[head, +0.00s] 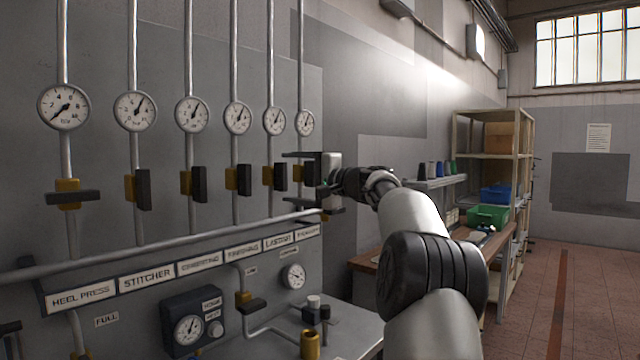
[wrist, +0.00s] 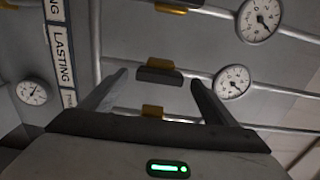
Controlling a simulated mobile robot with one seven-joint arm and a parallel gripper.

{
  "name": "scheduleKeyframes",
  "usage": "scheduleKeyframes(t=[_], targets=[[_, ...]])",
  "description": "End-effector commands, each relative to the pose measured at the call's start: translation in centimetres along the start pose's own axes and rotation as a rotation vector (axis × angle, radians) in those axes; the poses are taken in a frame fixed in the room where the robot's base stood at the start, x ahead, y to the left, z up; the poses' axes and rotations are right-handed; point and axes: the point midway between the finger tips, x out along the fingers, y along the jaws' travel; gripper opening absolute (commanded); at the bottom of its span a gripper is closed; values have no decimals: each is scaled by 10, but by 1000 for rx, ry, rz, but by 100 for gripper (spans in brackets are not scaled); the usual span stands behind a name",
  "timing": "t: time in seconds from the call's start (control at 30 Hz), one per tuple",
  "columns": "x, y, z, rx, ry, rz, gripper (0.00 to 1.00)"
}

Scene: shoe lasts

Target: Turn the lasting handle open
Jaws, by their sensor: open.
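The lasting handle (head: 280,177) is a dark bar on a yellow valve body, on the fifth pipe from the left in the head view. Its bar runs along the pipe. In the wrist view the lasting handle (wrist: 158,75) shows between my fingertips, near the LASTING label (wrist: 61,58). My gripper (head: 302,182) is open and empty at the right end of the row of handles, its fingers pointing at the panel. In the wrist view my gripper (wrist: 158,82) has one finger on each side of the handle. No contact shows, and I cannot tell the remaining depth.
Similar handles stand on both sides, including the heel press handle (head: 72,196), which lies across its pipe. Gauges (head: 274,121) sit above them. A horizontal pipe (head: 150,248) runs below. A shelf rack (head: 515,170) stands at the right, with open floor (head: 580,290) beyond.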

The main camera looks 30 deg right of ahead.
Motion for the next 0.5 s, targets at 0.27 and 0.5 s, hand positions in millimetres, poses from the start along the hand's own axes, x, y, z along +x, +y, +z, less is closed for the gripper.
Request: scheduleKeyframes(t=[0.27,0.5], targets=[[-69,2,-1,-2,5,1,81],[-122,1,0,0,3,1,81]])
